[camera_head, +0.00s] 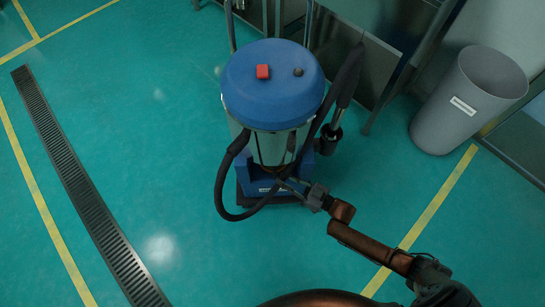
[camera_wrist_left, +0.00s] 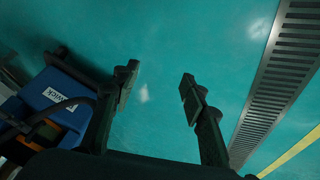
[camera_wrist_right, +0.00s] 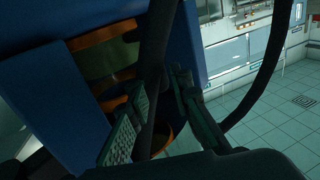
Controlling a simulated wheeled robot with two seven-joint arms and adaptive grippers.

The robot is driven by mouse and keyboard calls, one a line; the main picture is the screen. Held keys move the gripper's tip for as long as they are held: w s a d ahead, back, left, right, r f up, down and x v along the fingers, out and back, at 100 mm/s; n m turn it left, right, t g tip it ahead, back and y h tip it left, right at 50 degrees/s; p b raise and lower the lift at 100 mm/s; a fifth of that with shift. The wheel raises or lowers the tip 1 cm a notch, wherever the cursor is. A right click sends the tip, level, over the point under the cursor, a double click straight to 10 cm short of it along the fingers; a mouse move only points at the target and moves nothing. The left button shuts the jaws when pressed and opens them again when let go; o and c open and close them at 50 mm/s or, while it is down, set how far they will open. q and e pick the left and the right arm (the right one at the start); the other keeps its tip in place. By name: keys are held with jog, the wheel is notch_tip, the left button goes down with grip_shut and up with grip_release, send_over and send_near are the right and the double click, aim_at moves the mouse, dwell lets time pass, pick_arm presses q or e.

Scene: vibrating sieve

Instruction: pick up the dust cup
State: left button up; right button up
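The vacuum cleaner stands upright on the floor, with a blue lid (camera_head: 272,85) and a blue base. A pale tapered body (camera_head: 270,148) shows below the lid; I cannot tell for sure whether it is the dust cup. In the right wrist view, a brown-rimmed round part (camera_wrist_right: 163,137) sits low inside the blue housing (camera_wrist_right: 45,95), partly hidden by my fingers. My right gripper (camera_head: 291,184) is at the cleaner's lower front, its fingers (camera_wrist_right: 160,86) apart, with the black hose (camera_wrist_right: 155,45) crossing between or behind them. My left gripper (camera_wrist_left: 158,80) is open and empty over the floor.
The hose (camera_head: 221,190) loops around the cleaner's front left. A grey bin (camera_head: 450,120) stands at the right. A metal-legged table (camera_head: 385,70) is behind the cleaner. A floor drain (camera_head: 75,165) runs along the left, with free green floor between.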

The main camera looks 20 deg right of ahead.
aim_at(275, 174)
jog(key=w+a+b, duration=0.1)
jog(key=w+a+f+b, duration=0.1)
jog(key=w, duration=0.1)
jog(key=shift+w+a, duration=0.1)
jog(key=shift+w+a+r, duration=0.15)
jog(key=shift+w+a, duration=0.1)
jog(key=shift+w, duration=0.15)
pick_arm(q)
jog(key=shift+t, duration=0.9)
jog(key=f, duration=0.3)
jog(key=w+f, duration=0.1)
jog(key=shift+a+f, duration=0.15)
jog(key=shift+a, duration=0.1)
pick_arm(e)
jog(key=shift+c, duration=0.3)
grip_shut()
